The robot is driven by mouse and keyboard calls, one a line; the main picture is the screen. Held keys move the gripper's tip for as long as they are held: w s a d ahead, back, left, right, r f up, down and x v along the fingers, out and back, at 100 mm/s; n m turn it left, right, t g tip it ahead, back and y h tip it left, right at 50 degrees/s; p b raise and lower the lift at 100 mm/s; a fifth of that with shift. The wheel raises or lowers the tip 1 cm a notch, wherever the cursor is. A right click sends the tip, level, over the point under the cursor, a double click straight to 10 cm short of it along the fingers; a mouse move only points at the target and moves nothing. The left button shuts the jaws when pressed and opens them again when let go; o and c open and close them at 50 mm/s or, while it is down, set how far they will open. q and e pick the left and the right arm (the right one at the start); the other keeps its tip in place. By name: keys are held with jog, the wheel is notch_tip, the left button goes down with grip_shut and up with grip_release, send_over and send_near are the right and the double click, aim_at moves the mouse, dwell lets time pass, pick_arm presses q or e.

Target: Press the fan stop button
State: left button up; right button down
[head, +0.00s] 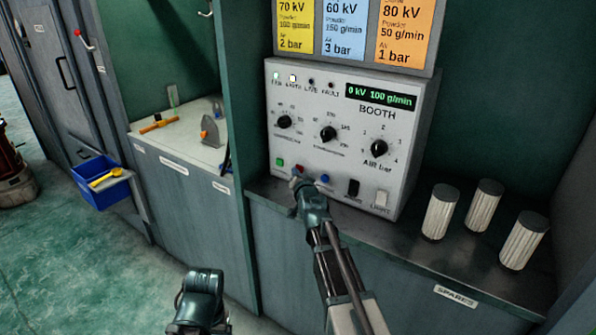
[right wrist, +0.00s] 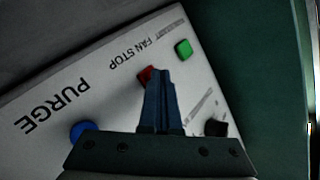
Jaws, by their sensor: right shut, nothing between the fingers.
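The red fan stop button (right wrist: 145,74) shows in the right wrist view beside its FAN STOP label, partly hidden by my fingers. In the head view it is a small red spot (head: 299,169) low on the grey BOOTH panel (head: 338,85). My right gripper (right wrist: 163,74) is shut and empty, its fingertips at or just in front of the red button. I cannot tell whether they touch it. In the head view, the right gripper (head: 297,180) is small and partly hidden by its own wrist. My left gripper is not in view; only part of my left arm shows.
A green button (head: 280,162) and a blue button (head: 325,179) flank the red one. Black (head: 353,187) and white (head: 381,199) rocker switches sit to the right. Several white filter cartridges (head: 440,212) stand on the ledge at right. A blue bin (head: 101,182) hangs at left.

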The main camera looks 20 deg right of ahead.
jog(key=shift+s+a, duration=0.5)
jog(key=shift+a, duration=0.15)
jog(key=shift+s+a, duration=0.8)
jog(key=shift+a, duration=0.2)
jog(key=shift+s+a, duration=0.75)
jog(key=shift+a, duration=0.2)
